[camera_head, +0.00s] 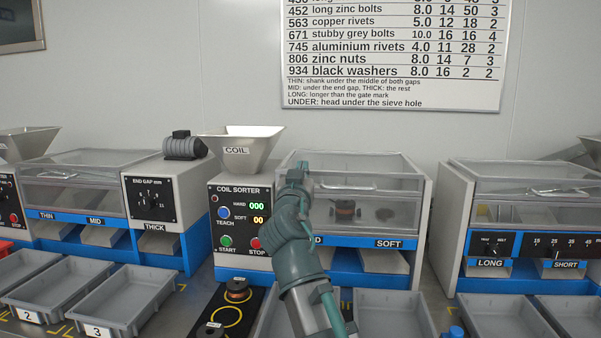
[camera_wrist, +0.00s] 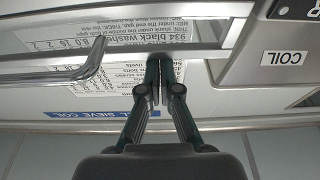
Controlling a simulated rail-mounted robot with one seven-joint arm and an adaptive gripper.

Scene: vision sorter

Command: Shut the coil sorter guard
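The coil sorter (camera_head: 240,200) stands in the middle, with its hopper labelled COIL (camera_head: 242,148) at its left. Its clear guard (camera_head: 390,165) appears down over the chamber; I cannot tell whether it is fully seated. The guard's bar handle (camera_head: 348,187) is on the front, and it seems to show at left in the wrist view (camera_wrist: 80,75). Coils are visible through the clear panel. My gripper (camera_head: 297,172) is at the guard's left front, hiding that part. In the wrist view its fingers (camera_wrist: 160,75) are together with nothing between them, apart from the handle.
Sorters with clear covers stand at left (camera_head: 80,170) and right (camera_head: 530,190). Grey trays (camera_head: 120,300) line the bench front. A black plate (camera_head: 225,315) with a coil lies before the coil sorter. A printed chart (camera_head: 400,50) hangs behind.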

